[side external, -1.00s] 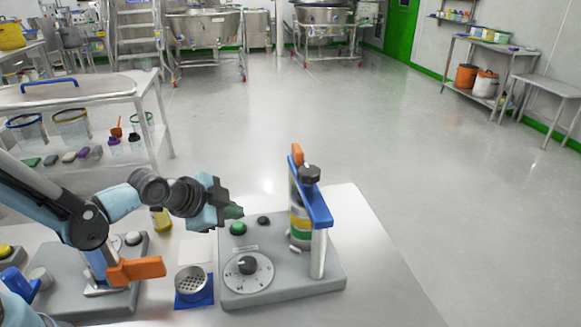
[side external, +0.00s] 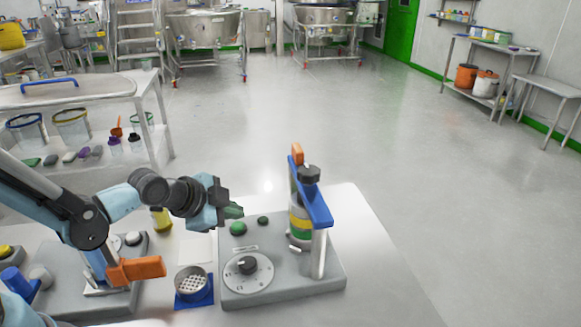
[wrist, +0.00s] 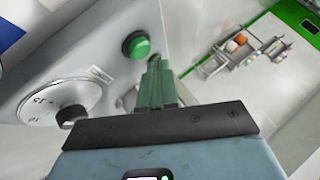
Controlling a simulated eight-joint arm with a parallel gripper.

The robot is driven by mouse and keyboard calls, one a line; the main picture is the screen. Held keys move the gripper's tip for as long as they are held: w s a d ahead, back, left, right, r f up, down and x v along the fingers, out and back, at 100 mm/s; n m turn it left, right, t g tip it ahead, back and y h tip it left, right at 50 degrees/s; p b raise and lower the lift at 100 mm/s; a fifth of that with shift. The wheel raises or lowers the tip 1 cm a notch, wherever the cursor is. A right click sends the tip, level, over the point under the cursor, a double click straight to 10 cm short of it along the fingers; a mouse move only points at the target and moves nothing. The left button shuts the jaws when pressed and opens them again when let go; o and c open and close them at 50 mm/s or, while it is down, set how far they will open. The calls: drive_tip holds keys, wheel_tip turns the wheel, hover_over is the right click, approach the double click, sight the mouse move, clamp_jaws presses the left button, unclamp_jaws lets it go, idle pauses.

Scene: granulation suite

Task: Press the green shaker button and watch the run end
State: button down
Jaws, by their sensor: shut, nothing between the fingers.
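The shaker (side external: 300,287) is a grey base on the bench with a stack of silver, yellow and green sieve rings under a blue clamp arm. The bright green button (side external: 238,228) is on the base's top left, behind the white dial (side external: 262,277). The button (wrist: 136,45) and the dial (wrist: 50,112) also show in the wrist view. A darker button (side external: 263,221) sits to the right of the green one. My gripper (side external: 236,212) is shut and empty, its green fingertips apparently just above the green button. I cannot tell whether they touch it.
A small metal sieve cup (side external: 190,284) stands on a blue mat left of the shaker. A yellow-capped bottle (side external: 161,220) stands behind it. Another grey device (side external: 70,275) is at the left. The bench right of the shaker is clear. A shelved cart (side external: 75,102) stands behind.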

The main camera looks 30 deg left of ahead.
sight(234, 227)
drive_tip(key=shift+f, duration=0.2)
idle(0.6)
drive_tip(key=shift+f, duration=0.25)
drive_tip(key=shift+f, duration=0.45)
idle(0.8)
drive_tip(key=shift+r, duration=0.9)
drive_tip(key=shift+r, duration=2.5)
